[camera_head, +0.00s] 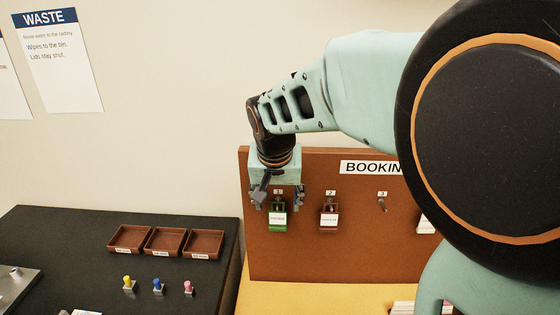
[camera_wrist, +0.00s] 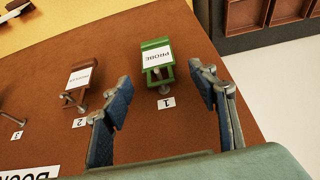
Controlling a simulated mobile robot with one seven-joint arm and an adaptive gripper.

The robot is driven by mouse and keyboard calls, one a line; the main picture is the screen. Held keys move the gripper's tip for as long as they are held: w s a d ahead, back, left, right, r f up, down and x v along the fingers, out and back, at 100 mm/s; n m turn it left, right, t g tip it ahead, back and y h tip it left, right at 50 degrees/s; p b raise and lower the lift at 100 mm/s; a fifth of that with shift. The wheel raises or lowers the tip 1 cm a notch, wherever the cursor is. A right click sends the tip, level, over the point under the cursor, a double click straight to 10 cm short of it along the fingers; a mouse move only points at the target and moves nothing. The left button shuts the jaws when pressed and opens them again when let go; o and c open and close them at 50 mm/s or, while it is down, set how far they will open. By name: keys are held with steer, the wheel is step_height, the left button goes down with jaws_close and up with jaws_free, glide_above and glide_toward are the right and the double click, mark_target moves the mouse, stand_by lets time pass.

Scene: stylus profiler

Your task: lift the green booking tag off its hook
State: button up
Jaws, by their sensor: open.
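The green booking tag (camera_head: 278,218) hangs on its hook under the label 1 at the left of the brown booking board (camera_head: 330,255). In the wrist view the green tag (camera_wrist: 156,62) carries a white label reading PROBE, and its metal hook shows at the tag's near end. My gripper (camera_head: 276,200) is at the board just above the tag. In the wrist view my gripper (camera_wrist: 165,95) is open, with one blue-padded finger on each side of the tag's near end. The fingers appear apart from the tag.
A brown tag (camera_head: 329,216) hangs on hook 2 beside the green one. Hook 3 (camera_head: 382,203) is bare. Three brown trays (camera_head: 165,254) and several small coloured pieces (camera_head: 158,286) stand on the dark bench at left. My arm covers the board's right part.

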steer(key=shift+b+x, duration=0.4)
steer(key=shift+x, duration=0.8)
steer(key=shift+c, duration=0.7)
jaws_close()
steer(key=shift+r, duration=0.2)
steer(key=shift+r+p, duration=0.35)
